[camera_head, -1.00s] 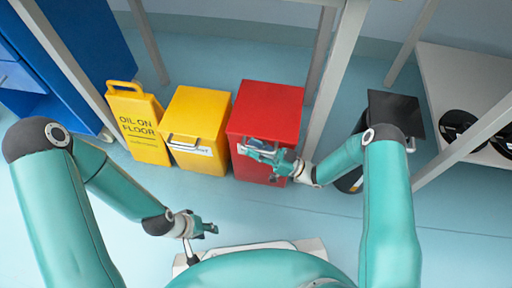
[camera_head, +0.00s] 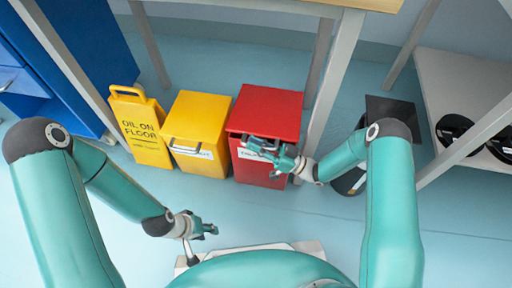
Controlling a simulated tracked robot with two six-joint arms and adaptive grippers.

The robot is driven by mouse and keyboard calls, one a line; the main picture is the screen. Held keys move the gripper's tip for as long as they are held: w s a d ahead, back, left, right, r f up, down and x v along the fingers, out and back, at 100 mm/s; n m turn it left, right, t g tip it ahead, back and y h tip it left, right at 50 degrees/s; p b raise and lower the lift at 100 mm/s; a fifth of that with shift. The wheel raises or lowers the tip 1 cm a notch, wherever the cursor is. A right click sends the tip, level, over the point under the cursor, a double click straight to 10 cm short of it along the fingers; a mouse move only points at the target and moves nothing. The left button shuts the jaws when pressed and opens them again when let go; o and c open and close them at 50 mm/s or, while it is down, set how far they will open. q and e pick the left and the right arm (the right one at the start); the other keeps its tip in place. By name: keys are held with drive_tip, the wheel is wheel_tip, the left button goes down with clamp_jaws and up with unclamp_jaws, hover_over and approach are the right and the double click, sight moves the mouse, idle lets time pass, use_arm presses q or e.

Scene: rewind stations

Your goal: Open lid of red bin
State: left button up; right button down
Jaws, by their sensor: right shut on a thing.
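The red bin (camera_head: 253,172) stands on the floor near the middle of the head view, with a white label on its front. Its red lid (camera_head: 268,108) looks slightly raised at the front, with a dark gap under its edge. My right gripper (camera_head: 262,147) is at the front of the bin, shut on the lid's handle, which the fingers partly hide. My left gripper (camera_head: 211,229) is low in the view, away from the bin and holding nothing that I can see; its fingers are too small to judge.
A yellow bin (camera_head: 200,120) stands just left of the red bin, with a yellow floor sign (camera_head: 141,125) beyond it. A black-lidded bin (camera_head: 393,112) is partly behind my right arm. A table leg (camera_head: 333,85) stands close to the red bin's right side.

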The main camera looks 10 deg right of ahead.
drive_tip(key=w+d+r+m+t+h+p, duration=0.1)
drive_tip(key=w+r+m+p, duration=0.1)
drive_tip(key=r, duration=0.4)
drive_tip(key=w+d+r+m+t+h+p, duration=0.1)
drive_tip(key=w+r+m+p, duration=0.2)
drive_tip(key=r+m+p, duration=0.1)
drive_tip(key=shift+w+r+m+t+h, duration=0.2)
drive_tip(key=shift+r+m+t+h, duration=0.15)
drive_tip(key=shift+r+m, duration=0.6)
drive_tip(key=shift+r, duration=0.1)
drive_tip(key=c, duration=1.3)
unclamp_jaws()
drive_tip(key=shift+o, duration=0.6)
drive_tip(key=shift+a, duration=0.1)
drive_tip(key=shift+s, duration=0.15)
drive_tip(key=v, duration=1.2)
drive_tip(key=shift+f, duration=0.2)
